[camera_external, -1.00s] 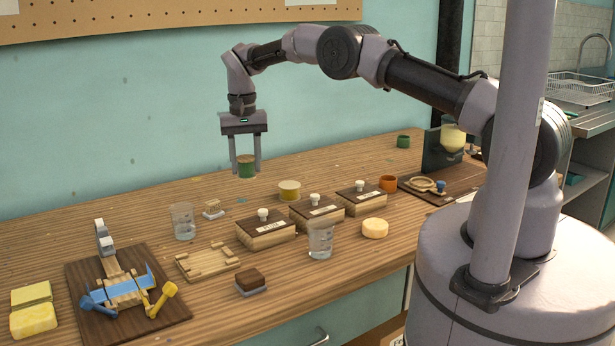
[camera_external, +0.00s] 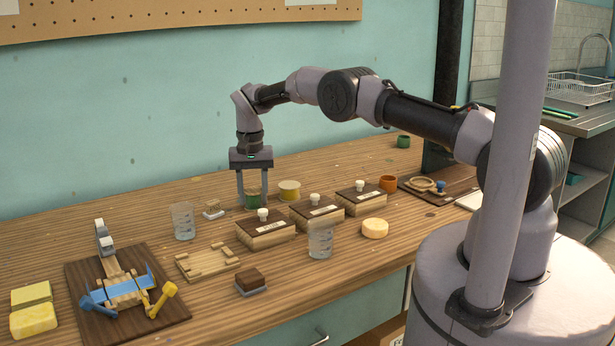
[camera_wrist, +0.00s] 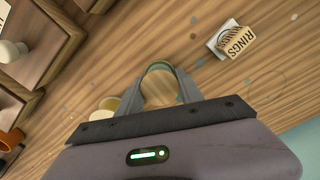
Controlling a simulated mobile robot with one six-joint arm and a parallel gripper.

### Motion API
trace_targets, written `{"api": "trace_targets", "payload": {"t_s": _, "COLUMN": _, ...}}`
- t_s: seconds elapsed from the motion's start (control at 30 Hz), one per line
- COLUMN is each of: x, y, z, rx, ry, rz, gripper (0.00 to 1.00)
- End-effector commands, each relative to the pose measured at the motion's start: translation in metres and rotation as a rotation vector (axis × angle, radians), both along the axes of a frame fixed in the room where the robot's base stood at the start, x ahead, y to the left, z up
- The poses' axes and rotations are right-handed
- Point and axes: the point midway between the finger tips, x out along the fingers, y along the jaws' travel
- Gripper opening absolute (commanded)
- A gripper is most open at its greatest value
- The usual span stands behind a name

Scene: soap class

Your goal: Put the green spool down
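The green spool (camera_external: 253,199) is between the two fingers of my gripper (camera_external: 253,197), at the level of the tabletop behind the labelled wooden boxes. I cannot tell whether its base touches the wood. In the wrist view the spool's green rim (camera_wrist: 158,67) shows between the fingertips (camera_wrist: 160,82), with its pale wooden top (camera_wrist: 163,90). The fingers are closed on its sides and point straight down.
A cream-yellow spool (camera_external: 289,191) stands close by on the right. A small RINGS label block (camera_external: 213,209) sits to the left; it also shows in the wrist view (camera_wrist: 232,40). A knobbed wooden box (camera_external: 265,232) is in front, a glass (camera_external: 183,221) farther left.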

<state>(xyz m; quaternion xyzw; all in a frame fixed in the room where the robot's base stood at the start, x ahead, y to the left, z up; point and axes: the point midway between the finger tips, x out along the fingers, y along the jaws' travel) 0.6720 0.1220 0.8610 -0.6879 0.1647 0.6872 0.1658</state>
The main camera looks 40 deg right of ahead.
Motion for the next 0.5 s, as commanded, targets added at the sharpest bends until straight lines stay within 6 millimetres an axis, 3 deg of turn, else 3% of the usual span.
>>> {"api": "trace_targets", "payload": {"t_s": 0.03, "x": 0.000, "y": 0.000, "z": 0.000, "rx": 0.000, "ry": 0.000, "rz": 0.000, "gripper": 0.54}}
{"api": "trace_targets", "payload": {"t_s": 0.1, "x": 0.000, "y": 0.000, "z": 0.000, "rx": 0.000, "ry": 0.000, "rz": 0.000, "gripper": 0.64}}
{"api": "trace_targets", "payload": {"t_s": 0.37, "x": 0.000, "y": 0.000, "z": 0.001, "rx": 0.000, "ry": 0.000, "rz": 0.000, "gripper": 0.64}}
{"api": "trace_targets", "payload": {"t_s": 0.5, "x": 0.001, "y": 0.000, "z": 0.020, "rx": 0.000, "ry": -0.002, "rz": 0.001, "gripper": 0.64}}
